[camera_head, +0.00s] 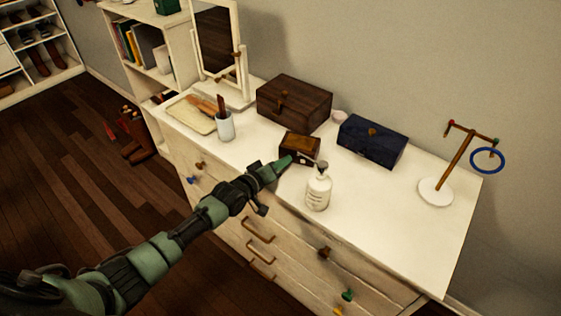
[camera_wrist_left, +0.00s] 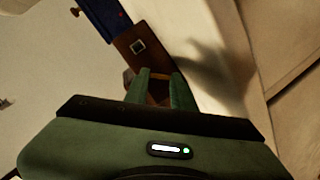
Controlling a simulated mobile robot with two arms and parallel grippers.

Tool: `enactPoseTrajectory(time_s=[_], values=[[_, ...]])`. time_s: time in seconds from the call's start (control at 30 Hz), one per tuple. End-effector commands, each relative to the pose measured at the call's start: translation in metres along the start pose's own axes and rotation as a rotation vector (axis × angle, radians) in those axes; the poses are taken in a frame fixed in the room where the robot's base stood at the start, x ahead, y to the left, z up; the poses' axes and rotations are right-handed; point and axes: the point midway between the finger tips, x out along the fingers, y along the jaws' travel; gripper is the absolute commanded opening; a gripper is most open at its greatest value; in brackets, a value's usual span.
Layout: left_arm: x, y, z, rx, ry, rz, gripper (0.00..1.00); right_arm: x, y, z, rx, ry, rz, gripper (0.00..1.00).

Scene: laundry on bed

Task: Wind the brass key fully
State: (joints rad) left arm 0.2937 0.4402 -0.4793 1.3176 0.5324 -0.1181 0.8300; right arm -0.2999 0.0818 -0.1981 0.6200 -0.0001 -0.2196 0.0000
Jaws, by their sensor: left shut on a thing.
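A small brown wooden box (camera_head: 302,146) stands on the white dresser near its front middle. It also shows in the left wrist view (camera_wrist_left: 138,44), with a small pale square on it. My left gripper (camera_head: 288,161) is at the near side of this box. In the left wrist view, a small brass-coloured piece, apparently the brass key (camera_wrist_left: 159,76), shows between the fingertips. The gripper is shut on it. Most of the key is hidden by the fingers, so how far it is turned cannot be told. My right gripper is not in view.
A white pump bottle (camera_head: 318,190) stands just right of my left gripper. A larger brown box (camera_head: 293,102), a blue box (camera_head: 370,141), a cup (camera_head: 225,127) and a mirror (camera_head: 215,45) stand around. A jewellery stand (camera_head: 459,162) is at right. The dresser's front right top is clear.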

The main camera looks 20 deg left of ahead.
Motion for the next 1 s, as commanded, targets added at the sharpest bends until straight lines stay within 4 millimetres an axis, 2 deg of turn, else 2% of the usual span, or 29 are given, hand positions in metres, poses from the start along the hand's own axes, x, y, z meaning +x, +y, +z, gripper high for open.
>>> enactPoseTrajectory(time_s=[0.03,0.3,0.5,1.0], values=[[-0.001,0.004,-0.002,0.018,-0.001,-0.011,0.00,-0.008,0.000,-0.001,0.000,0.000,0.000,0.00],[-0.001,0.007,-0.001,0.205,-0.003,-0.090,0.00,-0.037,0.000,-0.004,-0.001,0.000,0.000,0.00],[-0.001,0.008,0.001,0.374,-0.003,-0.160,0.00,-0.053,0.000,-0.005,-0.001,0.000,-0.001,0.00],[0.001,0.008,0.004,0.684,-0.002,-0.286,0.00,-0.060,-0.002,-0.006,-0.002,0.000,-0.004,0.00]])
